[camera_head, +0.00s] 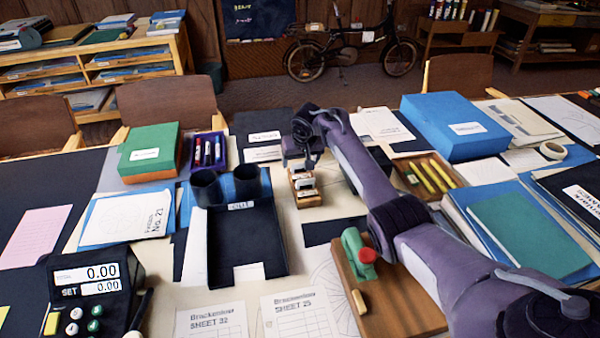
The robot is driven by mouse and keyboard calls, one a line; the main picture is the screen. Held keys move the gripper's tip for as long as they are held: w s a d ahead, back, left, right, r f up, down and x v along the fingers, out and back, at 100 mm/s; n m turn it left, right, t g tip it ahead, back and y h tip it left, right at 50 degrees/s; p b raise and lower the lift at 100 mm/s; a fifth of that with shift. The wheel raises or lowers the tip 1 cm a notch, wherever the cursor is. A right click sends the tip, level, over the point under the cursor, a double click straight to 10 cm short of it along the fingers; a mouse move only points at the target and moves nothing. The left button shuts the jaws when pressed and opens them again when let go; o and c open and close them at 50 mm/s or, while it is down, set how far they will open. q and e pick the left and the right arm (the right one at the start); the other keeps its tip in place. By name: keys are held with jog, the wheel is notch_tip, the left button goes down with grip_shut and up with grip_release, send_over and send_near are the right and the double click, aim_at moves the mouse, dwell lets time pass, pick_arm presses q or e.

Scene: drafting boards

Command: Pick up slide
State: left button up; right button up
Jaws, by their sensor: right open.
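My right arm reaches in from the lower right, and its gripper (301,164) points down at the middle of the table. It is open, directly above a small wooden holder (305,203). Small white pieces with dark edges (303,182), which look like slides, stand in the holder. The gripper partly hides the back of the holder, and I cannot tell whether the fingers are around a slide or just above it. My left gripper is not in view.
A black tray (226,268) and dark cups stand left of the holder. A wooden board (410,302) with a green, red-knobbed tool (352,250) lies in front, under my right arm. A pencil tray (413,186) and blue box (455,145) are right. A green box (150,137) stands left.

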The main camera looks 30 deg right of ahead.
aim_at(300, 170)
jog(key=shift+x, duration=1.35)
jog(key=c, duration=1)
jog(key=shift+c, duration=0.2)
jog(key=shift+r, duration=0.1)
